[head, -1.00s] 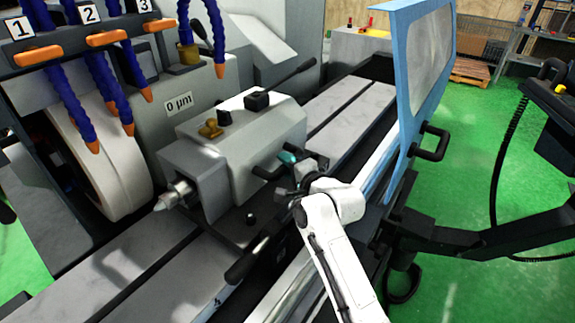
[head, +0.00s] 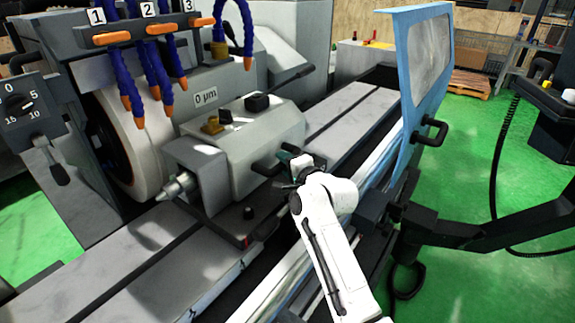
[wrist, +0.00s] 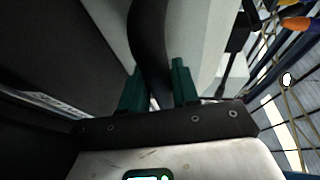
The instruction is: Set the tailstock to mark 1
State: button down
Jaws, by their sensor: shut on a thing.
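The tailstock (head: 245,150) is a grey block on the machine's long bed, with its pointed centre (head: 176,187) facing left toward the grinding wheel. A black bar handle (head: 264,166) is on its front side. My gripper (head: 286,160) is at that handle in the head view. In the wrist view, the green fingers of my gripper (wrist: 161,88) are shut around the curved black handle (wrist: 150,45). A small red pointer (head: 246,242) shows at the foot of the tailstock, above the bed's front edge. The scale marks there are too small to read.
The grinding wheel guard (head: 150,140) and blue hoses (head: 160,65) stand behind and left. A control dial (head: 20,108) is at far left. The blue-framed door (head: 425,60) stands at right. The bed (head: 140,255) is clear left of the tailstock.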

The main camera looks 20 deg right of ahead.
jog(key=shift+a+f, duration=0.15)
jog(key=shift+a, duration=0.05)
jog(key=c, duration=1.1)
grip_release()
jog(key=shift+o, duration=0.9)
jog(key=shift+d, duration=0.15)
jog(key=shift+s, duration=0.3)
jog(key=b+v, duration=0.1)
jog(key=v, duration=0.9)
